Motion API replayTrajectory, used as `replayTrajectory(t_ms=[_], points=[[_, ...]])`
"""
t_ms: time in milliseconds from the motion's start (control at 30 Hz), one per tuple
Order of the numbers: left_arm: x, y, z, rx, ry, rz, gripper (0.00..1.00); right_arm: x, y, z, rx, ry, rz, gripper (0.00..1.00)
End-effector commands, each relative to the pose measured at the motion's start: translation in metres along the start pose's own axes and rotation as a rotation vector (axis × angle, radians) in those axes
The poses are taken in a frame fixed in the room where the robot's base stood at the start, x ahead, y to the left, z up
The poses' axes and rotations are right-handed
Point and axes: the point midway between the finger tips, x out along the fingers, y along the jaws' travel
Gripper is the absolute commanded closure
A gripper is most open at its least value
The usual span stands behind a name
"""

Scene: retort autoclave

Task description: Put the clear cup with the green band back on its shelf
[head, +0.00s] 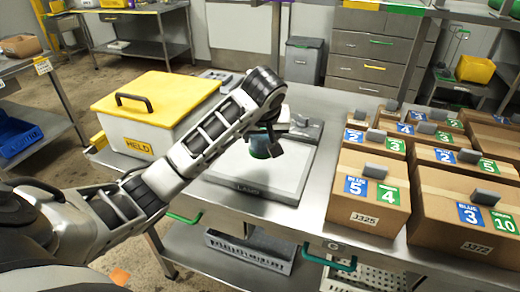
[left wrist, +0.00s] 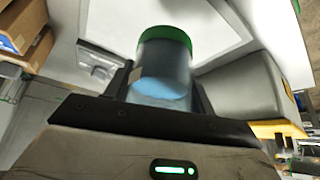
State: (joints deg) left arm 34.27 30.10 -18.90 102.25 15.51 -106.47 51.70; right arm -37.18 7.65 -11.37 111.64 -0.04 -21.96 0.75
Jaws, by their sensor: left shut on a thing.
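The clear cup with the green band (head: 262,146) is at my left gripper (head: 280,136), above the white board on the steel table. In the left wrist view the cup (left wrist: 165,75) is bluish and see-through, with its green band at the end away from the gripper. The left gripper's dark fingers stand on both sides of the cup and are shut on it. In the head view the gripper and wrist hide part of the cup. I cannot tell whether its base touches the board. No shelf place for the cup is clearly identifiable. My right gripper is not in view.
The white board (head: 230,178) lies under the cup. A white box with a yellow lid (head: 158,97) stands left of it. A grey bin (head: 302,60) stands behind.

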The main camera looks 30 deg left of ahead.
Motion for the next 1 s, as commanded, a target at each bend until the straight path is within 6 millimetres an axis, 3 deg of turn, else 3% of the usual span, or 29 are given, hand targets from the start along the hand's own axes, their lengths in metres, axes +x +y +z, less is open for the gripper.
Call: replayTrajectory(t_ms=[100, 367, 533, 967, 1000], points=[[0.022, -0.003, -0.005, -0.001, 0.0, -0.003, 0.74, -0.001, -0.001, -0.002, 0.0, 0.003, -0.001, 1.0], [0.046, -0.004, -0.009, -0.002, 0.001, -0.001, 0.74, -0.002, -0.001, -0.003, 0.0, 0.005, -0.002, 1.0], [0.066, -0.004, 0.003, 0.0, 0.001, 0.0, 0.74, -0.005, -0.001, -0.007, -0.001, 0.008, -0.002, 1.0], [0.074, -0.003, 0.007, -0.001, 0.002, 0.002, 0.74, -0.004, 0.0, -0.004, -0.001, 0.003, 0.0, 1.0], [0.075, -0.003, 0.008, -0.001, 0.001, 0.001, 0.43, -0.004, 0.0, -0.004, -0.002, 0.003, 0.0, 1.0]])
